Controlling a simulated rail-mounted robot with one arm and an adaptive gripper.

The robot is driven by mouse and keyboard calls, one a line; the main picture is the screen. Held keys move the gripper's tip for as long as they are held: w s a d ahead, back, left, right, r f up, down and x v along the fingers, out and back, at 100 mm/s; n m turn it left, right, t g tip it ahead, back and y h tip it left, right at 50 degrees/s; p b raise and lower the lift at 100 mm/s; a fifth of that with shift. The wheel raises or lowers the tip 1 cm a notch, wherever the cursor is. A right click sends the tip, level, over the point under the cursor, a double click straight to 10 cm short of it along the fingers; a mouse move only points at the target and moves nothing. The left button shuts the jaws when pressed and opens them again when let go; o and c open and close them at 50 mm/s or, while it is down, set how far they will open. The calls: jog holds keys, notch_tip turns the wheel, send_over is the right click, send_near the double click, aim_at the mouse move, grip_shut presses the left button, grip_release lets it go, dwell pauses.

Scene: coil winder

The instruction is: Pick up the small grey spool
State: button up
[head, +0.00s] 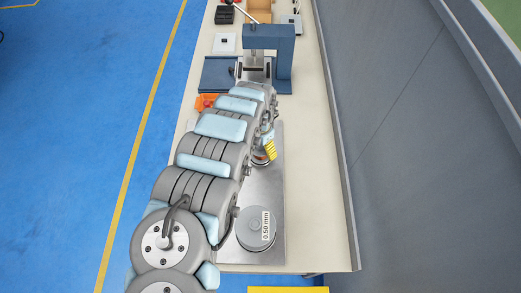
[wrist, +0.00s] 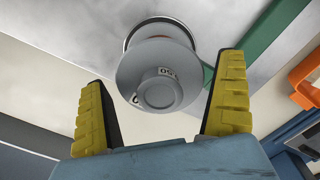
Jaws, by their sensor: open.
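A small grey spool (wrist: 158,75) with a round hub and a partly visible label reading "50" shows in the wrist view. It lies between the two yellow-padded fingers of my gripper (wrist: 163,72), with a visible gap on each side. The fingers are open and do not look closed on it. In the head view my gripper (head: 269,150) is at the metal plate, mostly behind my arm; the small spool is largely hidden there. A larger grey spool (head: 254,228) labelled "0.50 mm" stands at the near end of the plate.
The metal plate (head: 274,190) lies on a pale bench (head: 315,190). A blue winder frame (head: 284,62) stands beyond my gripper, with an orange bin (head: 206,102) at its left; the bin also shows in the wrist view (wrist: 305,80). A grey wall runs along the right. Bench right of the plate is clear.

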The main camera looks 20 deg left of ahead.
jog(key=c, duration=1.1)
jog(key=shift+r, duration=0.1)
jog(key=shift+r+p, duration=0.35)
jog(key=shift+r, duration=4.55)
